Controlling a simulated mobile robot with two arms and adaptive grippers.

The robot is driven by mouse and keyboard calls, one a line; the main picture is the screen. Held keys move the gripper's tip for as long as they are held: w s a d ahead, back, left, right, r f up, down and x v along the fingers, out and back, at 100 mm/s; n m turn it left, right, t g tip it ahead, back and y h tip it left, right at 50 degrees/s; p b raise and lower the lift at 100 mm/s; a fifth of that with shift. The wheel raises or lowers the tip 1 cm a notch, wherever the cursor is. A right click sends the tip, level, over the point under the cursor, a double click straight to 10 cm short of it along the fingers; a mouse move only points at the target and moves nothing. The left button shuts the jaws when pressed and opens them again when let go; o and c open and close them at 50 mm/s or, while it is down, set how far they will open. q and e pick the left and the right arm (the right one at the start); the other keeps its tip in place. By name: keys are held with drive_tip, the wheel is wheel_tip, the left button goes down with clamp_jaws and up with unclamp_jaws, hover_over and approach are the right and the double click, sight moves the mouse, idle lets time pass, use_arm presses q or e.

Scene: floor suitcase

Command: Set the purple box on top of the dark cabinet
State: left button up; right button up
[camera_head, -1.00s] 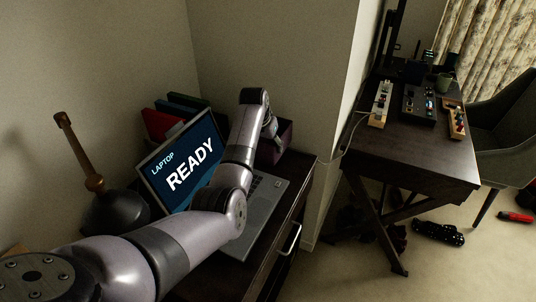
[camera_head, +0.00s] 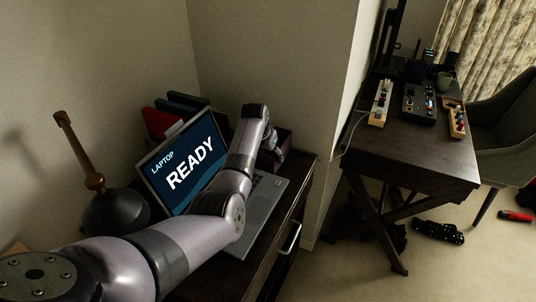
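The purple box (camera_head: 286,141) is a dark open-looking box at the back right of the dark cabinet (camera_head: 305,178), behind the laptop. It appears to rest on the cabinet top, but my arm hides much of it and its underside. My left gripper (camera_head: 275,150) points down at the box's near side, overlapping it in the view. Its fingers are small and dark, and I cannot tell whether they are open, shut or touching the box. My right gripper is not in view.
An open laptop (camera_head: 190,168) takes up the cabinet's middle, under my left arm. A dark round object with a wooden handle (camera_head: 84,150) stands at left. Red and blue books (camera_head: 182,107) are behind the laptop. A wall corner separates the cabinet from a dark desk (camera_head: 415,150).

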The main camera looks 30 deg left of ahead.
use_arm(q)
drive_tip(key=shift+o, duration=0.9)
drive_tip(key=shift+r, duration=0.35)
drive_tip(key=v, duration=1.1)
drive_tip(key=shift+s+r+p, duration=0.15)
drive_tip(key=shift+r+p, duration=0.2)
drive_tip(key=shift+r, duration=0.05)
drive_tip(key=shift+a, duration=0.1)
